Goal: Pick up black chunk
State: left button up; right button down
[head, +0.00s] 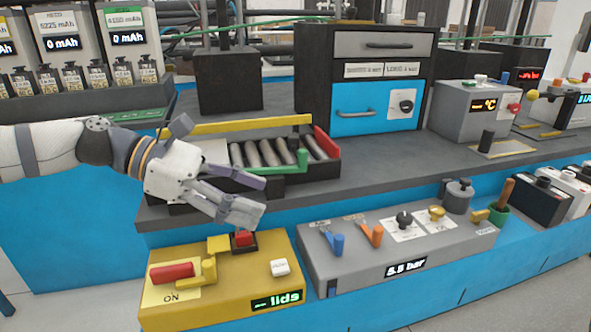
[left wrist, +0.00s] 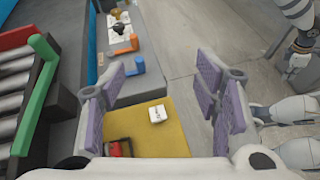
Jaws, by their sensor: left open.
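No loose thing is clearly the black chunk; I cannot tell which dark piece it is. A small black cylinder (head: 487,141) stands on a pale mat at the right. A black piece (head: 294,139) sits at the back of the tray of grey cylinders (head: 330,176). My left gripper (head: 252,195) is open and empty, above the yellow box (head: 215,305) and in front of the tray. In the left wrist view its spread fingers (left wrist: 160,95) frame the box, with its red button (left wrist: 116,149) and white button (left wrist: 157,113).
The grey lever panel (head: 350,268) stands right of the yellow box. The tray's green edge bar (head: 270,169) and red end (head: 327,142) are close to the left gripper. A drawer cabinet (head: 365,75) stands behind. The grey counter (head: 400,165) is clear right of the tray.

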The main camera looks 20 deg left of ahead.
aim_at(294, 139)
jog(key=i+j, duration=0.65)
jog(key=i, duration=0.2)
